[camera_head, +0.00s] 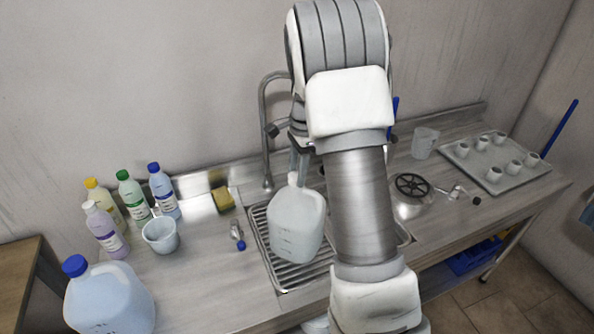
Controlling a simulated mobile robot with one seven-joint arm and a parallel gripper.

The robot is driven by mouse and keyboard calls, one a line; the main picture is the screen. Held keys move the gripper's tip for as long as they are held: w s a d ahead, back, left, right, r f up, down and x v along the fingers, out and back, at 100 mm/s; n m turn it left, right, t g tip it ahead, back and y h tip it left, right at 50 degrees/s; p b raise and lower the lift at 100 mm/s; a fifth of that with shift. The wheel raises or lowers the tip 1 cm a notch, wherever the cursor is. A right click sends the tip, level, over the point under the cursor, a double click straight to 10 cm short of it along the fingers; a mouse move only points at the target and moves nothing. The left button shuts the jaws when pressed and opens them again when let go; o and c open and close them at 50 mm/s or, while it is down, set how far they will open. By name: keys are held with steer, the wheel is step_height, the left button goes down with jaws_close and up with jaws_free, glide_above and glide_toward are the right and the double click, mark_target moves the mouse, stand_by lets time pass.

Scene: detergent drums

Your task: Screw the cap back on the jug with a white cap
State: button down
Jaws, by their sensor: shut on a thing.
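A translucent, pale jug (296,230) is at the ribbed drainer of the sink, in the middle of the view. Its neck points up, and a small white part, apparently its white cap (292,179), shows at the top. My gripper (298,172) comes down over the neck from above and is shut at the white cap. My arm hides part of the fingers and the area right of the jug. Whether the cap sits on the neck's thread cannot be told.
A large blue-capped jug (110,300) stands at the front left. Several coloured bottles (132,196), a measuring cup (160,235) and a sponge (222,198) are behind it. A tap (265,130) rises behind the drainer. A tray (520,181) of small cups lies right.

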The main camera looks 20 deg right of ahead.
steer(key=m+p, duration=0.1)
steer(key=m, duration=0.1)
steer(key=shift+a+m, duration=0.1)
steer(key=shift+m, duration=0.2)
steer(key=m+p, duration=0.1)
steer(key=m, duration=0.2)
steer(key=shift+f+t, duration=0.15)
steer(key=shift+t, duration=0.15)
steer(key=shift+s+m+p, duration=0.1)
steer(key=shift+m+p, duration=0.35)
steer(key=shift+m, duration=0.25)
steer(key=m, duration=0.4)
steer(key=shift+t+h, duration=0.3)
